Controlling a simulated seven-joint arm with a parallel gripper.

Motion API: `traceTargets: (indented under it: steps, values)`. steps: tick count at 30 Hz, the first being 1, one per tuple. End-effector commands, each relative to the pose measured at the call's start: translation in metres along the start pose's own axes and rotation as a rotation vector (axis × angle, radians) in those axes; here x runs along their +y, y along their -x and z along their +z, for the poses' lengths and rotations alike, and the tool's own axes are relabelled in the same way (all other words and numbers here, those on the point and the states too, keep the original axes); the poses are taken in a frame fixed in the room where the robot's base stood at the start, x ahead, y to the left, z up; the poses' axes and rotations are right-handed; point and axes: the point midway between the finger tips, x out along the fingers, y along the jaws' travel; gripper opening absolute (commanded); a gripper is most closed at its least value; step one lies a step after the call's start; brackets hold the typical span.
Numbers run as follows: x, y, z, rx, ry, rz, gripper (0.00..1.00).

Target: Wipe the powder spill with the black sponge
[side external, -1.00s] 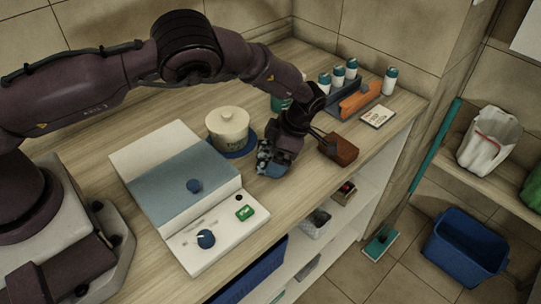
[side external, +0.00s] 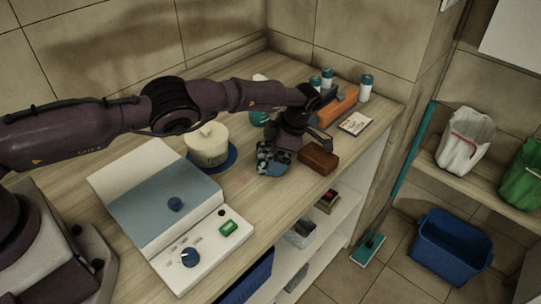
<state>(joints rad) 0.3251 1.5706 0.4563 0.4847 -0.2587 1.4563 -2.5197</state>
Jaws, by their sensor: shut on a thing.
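My gripper (side external: 279,152) points down low over the counter, between the cream pot and a red-brown block. It is shut on a dark, blue-and-black mottled piece (side external: 272,167), which looks like the sponge. This piece is at or just above the counter top; I cannot tell whether it touches. The fingertips are partly hidden by the gripper body and the piece. A faint pinkish patch (side external: 242,180) on the counter, left of and nearer than the gripper, may be the powder spill; it is too faint to be sure.
The red-brown block (side external: 318,159) lies close to the gripper's right. The cream pot (side external: 208,146) stands on a blue disc to the left. A white-and-blue device (side external: 205,262) fills the near left counter. Teal-capped bottles (side external: 365,88), an orange item (side external: 338,106) and a card (side external: 355,123) stand behind.

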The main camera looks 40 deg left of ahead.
Motion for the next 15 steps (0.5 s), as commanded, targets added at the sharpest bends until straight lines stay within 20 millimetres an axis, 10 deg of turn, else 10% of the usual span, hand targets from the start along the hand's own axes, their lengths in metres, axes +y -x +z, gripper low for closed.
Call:
traceTargets:
  steps: [15]
  values:
    - [-0.017,-0.005,-0.016,-0.001,0.002,0.001,0.73]
